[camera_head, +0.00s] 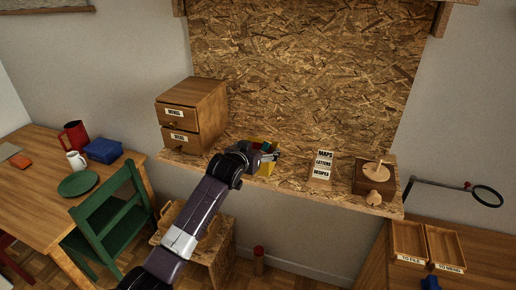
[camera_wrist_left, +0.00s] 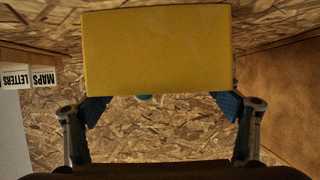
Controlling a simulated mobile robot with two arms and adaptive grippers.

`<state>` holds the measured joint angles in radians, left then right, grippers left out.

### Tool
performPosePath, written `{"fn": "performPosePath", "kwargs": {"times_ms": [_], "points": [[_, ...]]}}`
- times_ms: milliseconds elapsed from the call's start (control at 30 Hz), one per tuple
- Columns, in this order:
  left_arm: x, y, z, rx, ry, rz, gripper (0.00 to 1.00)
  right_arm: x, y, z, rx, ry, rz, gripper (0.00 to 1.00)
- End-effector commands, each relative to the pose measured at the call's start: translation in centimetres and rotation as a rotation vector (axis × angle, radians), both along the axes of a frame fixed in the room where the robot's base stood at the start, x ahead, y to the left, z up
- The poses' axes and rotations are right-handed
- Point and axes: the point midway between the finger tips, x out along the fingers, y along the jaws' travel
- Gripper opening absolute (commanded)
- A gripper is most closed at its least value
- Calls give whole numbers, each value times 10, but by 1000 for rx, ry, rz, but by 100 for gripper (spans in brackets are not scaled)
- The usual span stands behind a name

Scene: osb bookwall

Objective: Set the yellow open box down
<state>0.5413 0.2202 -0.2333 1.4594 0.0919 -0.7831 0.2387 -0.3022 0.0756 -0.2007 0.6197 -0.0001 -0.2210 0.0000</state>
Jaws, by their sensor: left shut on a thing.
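The yellow open box (camera_head: 267,169) is at the OSB shelf, right of the small drawer cabinet, partly hidden behind my left gripper (camera_head: 268,157). Dark green and red contents show at its top. In the left wrist view the yellow box (camera_wrist_left: 157,50) fills the upper middle as a flat yellow face. My left gripper (camera_wrist_left: 165,112) is shut on it, with a blue pad at each side. The head view does not clearly show whether the box's bottom touches the shelf. My right gripper is in neither view.
The OSB shelf (camera_head: 290,182) holds the drawer cabinet (camera_head: 192,115) at left, a label stack (camera_head: 321,165) reading MAPS, LETTERS, RECIPES, and a wooden box (camera_head: 366,178) at right. Shelf room shows between the yellow box and the label stack. A green chair (camera_head: 108,220) stands below left.

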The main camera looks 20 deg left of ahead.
Motion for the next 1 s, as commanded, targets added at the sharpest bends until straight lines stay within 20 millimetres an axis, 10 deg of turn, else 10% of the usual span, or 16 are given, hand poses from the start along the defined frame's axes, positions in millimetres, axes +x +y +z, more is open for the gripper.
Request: {"fn": "performPosePath", "kwargs": {"times_ms": [133, 167, 300, 1000], "points": [[0, 0, 0, -1, -2, -1, 58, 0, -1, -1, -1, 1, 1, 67], [0, 0, -1, 0, 0, 0, 84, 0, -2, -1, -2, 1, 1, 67], [0, 0, -1, -1, 0, 0, 99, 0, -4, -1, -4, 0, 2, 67], [-33, 1, 13, 0, -2, -1, 100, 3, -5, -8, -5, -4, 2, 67]]}}
